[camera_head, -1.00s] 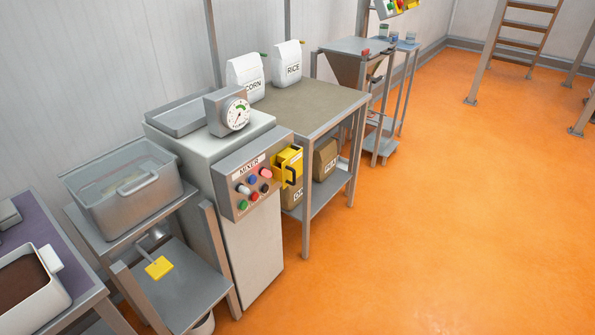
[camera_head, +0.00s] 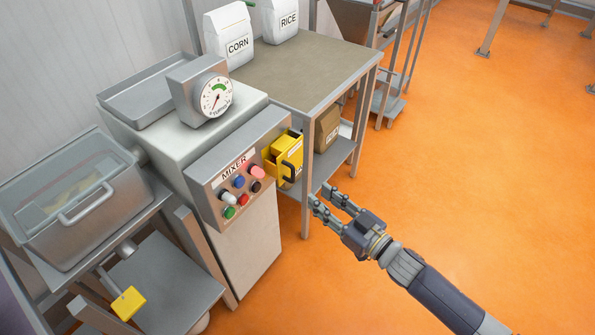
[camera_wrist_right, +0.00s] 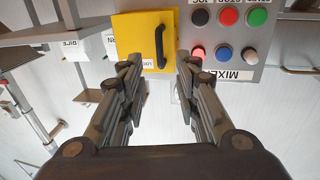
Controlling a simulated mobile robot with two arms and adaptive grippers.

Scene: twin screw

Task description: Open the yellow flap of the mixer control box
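The mixer control box (camera_head: 225,172) is a grey panel with several coloured buttons and a MIXER label. Its yellow flap (camera_head: 280,150) with a black handle (camera_head: 289,172) is at the box's right end in the head view. In the right wrist view the yellow flap (camera_wrist_right: 140,32) looks shut, its black handle (camera_wrist_right: 159,46) just beyond the fingers. My right gripper (camera_head: 319,195) is open and empty, below and right of the flap; in the wrist view the gripper (camera_wrist_right: 157,72) has its fingers apart on either side of the handle, not visibly touching it. My left gripper is not in view.
A steel table (camera_head: 318,75) with CORN (camera_head: 230,40) and RICE (camera_head: 282,20) bags stands behind the mixer. A gauge (camera_head: 215,96) sits on top of the mixer. A lidded steel tub (camera_head: 62,205) is at left. Orange floor (camera_head: 470,140) is free at right.

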